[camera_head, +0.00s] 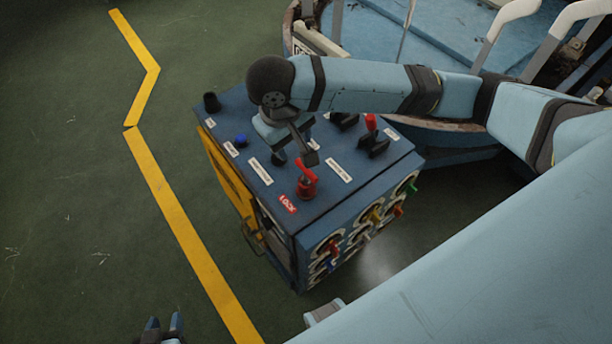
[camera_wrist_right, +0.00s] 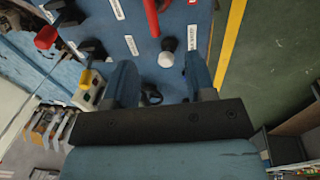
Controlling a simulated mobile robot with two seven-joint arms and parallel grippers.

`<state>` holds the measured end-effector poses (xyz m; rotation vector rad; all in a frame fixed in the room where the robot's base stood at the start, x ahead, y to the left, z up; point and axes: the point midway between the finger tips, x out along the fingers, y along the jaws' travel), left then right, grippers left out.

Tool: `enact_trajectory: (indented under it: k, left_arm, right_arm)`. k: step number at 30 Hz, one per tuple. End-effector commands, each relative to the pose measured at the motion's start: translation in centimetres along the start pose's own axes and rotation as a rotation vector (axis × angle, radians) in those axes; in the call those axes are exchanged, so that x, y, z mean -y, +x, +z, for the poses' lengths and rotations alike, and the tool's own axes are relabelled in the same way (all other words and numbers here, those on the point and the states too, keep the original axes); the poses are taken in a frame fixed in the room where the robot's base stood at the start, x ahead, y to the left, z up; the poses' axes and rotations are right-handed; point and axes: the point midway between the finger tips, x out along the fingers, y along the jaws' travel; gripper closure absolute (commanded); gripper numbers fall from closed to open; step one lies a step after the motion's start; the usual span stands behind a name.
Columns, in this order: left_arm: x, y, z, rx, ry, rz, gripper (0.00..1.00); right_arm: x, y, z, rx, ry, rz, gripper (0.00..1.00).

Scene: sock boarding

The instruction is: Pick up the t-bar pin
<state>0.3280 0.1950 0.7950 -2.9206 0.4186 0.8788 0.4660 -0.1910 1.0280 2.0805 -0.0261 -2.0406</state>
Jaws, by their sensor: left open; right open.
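The red t-bar pin (camera_head: 306,182) stands upright on the front part of the control box top, near a red LOCK label. In the right wrist view, part of a red bar (camera_wrist_right: 152,16), which looks like the pin, shows at the top edge beyond my fingertips. My right gripper (camera_head: 303,153) is above the box top, just behind the pin in the head view. Its open fingers (camera_wrist_right: 163,72) hold nothing. A knob with a white end (camera_wrist_right: 167,59) shows between and below them. My left gripper (camera_head: 163,326) is open and empty at the bottom edge, away from the box.
The blue control box (camera_head: 310,221) also carries a blue button (camera_head: 240,140), a black knob (camera_head: 211,102), a red-topped lever (camera_head: 371,123) and several coloured valve handles on its side. Machinery (camera_head: 445,30) stands behind. Green floor (camera_head: 80,200) with a yellow line is clear at left.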

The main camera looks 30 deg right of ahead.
Motion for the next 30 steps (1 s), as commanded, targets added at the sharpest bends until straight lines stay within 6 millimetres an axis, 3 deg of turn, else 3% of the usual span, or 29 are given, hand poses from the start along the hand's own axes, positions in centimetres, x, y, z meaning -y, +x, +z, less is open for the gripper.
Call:
enact_trajectory:
  k: [5,12,22,30]
  left_arm:
    - [0.0,0.2,0.3,0.001,-0.001,0.0,0.57]
    - [-0.1,0.3,0.5,0.003,-0.004,0.002,0.57]
    - [-0.2,0.4,0.2,-0.001,-0.008,0.004,0.57]
    - [-0.2,0.4,0.4,0.0,-0.009,0.004,0.57]
  right_arm:
    - [-0.7,1.6,0.1,0.014,0.011,0.029,0.5]
    - [-0.8,6.3,0.1,0.012,0.01,0.026,0.5]
    - [-0.8,9.3,0.2,0.01,0.009,0.024,0.5]
    - [-1.0,13.1,0.3,0.009,0.009,0.025,0.5]
